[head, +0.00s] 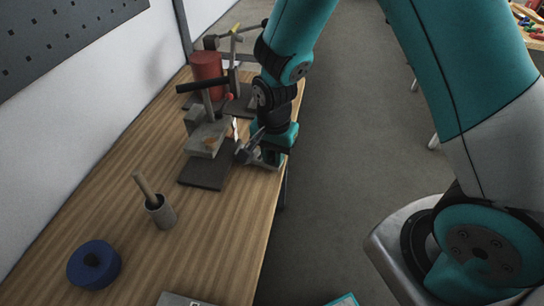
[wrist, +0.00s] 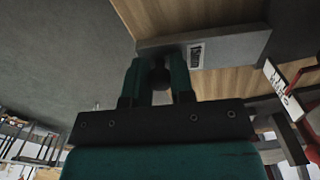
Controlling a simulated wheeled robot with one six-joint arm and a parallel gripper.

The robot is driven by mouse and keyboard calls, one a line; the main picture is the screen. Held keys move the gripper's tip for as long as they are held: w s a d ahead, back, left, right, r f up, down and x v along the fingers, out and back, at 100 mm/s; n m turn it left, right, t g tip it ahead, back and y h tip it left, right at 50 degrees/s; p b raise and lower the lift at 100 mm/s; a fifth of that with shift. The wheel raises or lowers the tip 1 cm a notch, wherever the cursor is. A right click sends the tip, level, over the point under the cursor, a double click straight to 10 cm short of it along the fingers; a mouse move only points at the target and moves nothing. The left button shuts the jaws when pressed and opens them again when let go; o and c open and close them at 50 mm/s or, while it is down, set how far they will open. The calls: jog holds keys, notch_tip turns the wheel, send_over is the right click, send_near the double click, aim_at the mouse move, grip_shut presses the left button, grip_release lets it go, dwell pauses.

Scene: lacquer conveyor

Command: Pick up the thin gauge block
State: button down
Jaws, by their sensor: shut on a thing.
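My gripper (head: 254,153) is low at the right edge of the wooden bench, beside the dark grey base plate (head: 207,170) of the near stand. In the wrist view its two teal fingers (wrist: 158,78) are closed around a small dark piece (wrist: 160,72). I cannot tell for certain that this piece is the thin gauge block, as the fingers and poor light hide most of it. A grey slab (wrist: 228,46) with a small printed label lies just beyond the fingertips.
The near stand (head: 206,138) has a black lever, close to my gripper. A red cylinder (head: 207,67) stands behind it. A grey cup (head: 160,212) with a wooden handle and a blue round object (head: 94,265) are nearer. Bare bench (head: 215,235) lies between.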

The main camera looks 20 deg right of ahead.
notch_tip(320, 180, up, 26)
jog(key=b, duration=0.1)
jog(key=n+p, duration=0.1)
jog(key=p, duration=0.4)
send_over(259, 153)
jog(key=s+d, duration=0.3)
jog(key=d, duration=0.1)
notch_tip(259, 153, down, 12)
jog(key=shift+n, duration=0.6)
jog(key=shift+s+d+f+b, duration=0.1)
jog(key=shift+d+f+b, duration=0.15)
jog(key=shift+f+b, duration=1.35)
jog(key=shift+d+f+b, duration=0.3)
jog(key=shift+f+b, duration=0.05)
jog(key=shift+f, duration=2.4)
jog(key=shift+s+d+f+b, duration=0.1)
jog(key=shift+d+f+b, duration=0.15)
jog(key=shift+f+b, duration=1.35)
jog(key=shift+w+a+f, duration=0.3)
jog(key=shift+a+f, duration=0.05)
jog(key=shift+f, duration=0.2)
jog(key=shift+w+a+f, duration=0.25)
jog(key=shift+a+f, duration=0.1)
jog(key=shift+f, duration=0.15)
jog(key=shift+w+a+p, duration=0.3)
jog(key=shift+w+a, duration=0.25)
jog(key=shift+a, duration=0.2)
jog(key=shift+w+a+p, duration=0.3)
jog(key=shift+w+a, duration=0.2)
jog(key=shift+a, duration=0.25)
